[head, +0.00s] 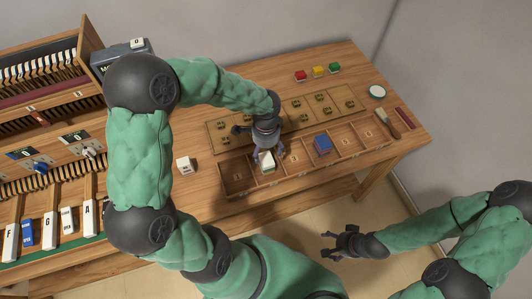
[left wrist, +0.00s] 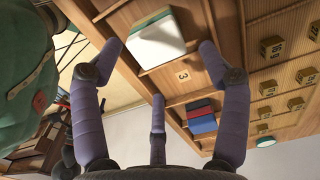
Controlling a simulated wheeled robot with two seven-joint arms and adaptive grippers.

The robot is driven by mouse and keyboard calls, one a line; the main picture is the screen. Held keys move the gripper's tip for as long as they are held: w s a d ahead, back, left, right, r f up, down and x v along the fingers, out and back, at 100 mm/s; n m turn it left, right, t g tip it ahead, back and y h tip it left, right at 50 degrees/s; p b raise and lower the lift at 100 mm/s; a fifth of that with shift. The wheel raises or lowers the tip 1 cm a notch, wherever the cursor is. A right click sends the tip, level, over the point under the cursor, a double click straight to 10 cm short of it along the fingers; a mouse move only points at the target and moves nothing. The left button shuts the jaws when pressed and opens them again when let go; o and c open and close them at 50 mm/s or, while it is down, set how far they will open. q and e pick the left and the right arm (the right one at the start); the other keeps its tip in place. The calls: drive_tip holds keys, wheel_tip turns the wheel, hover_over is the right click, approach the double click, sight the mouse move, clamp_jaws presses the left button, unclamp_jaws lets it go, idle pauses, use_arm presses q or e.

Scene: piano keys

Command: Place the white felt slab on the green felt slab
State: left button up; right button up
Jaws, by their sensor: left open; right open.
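The white felt slab (left wrist: 157,45) lies on the green felt slab (left wrist: 153,20), whose green edge shows along one side in the left wrist view. Both sit in a compartment of the wooden tray (head: 292,157). In the head view the white slab (head: 267,161) shows just below my left gripper (head: 265,148). My left gripper is open, and its fingers (left wrist: 160,55) are spread near the slabs, with no finger seen touching them. My right gripper (head: 333,243) is open and empty, off the front of the table.
A board with several brass weights (head: 322,105) lies behind the tray. A brush (head: 386,118) lies at the right. A white block (head: 185,165) stands at left.

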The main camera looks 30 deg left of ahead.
sight(266, 158)
use_arm(q)
wheel_tip(266, 158, up, 8)
drive_tip(key=p, duration=0.1)
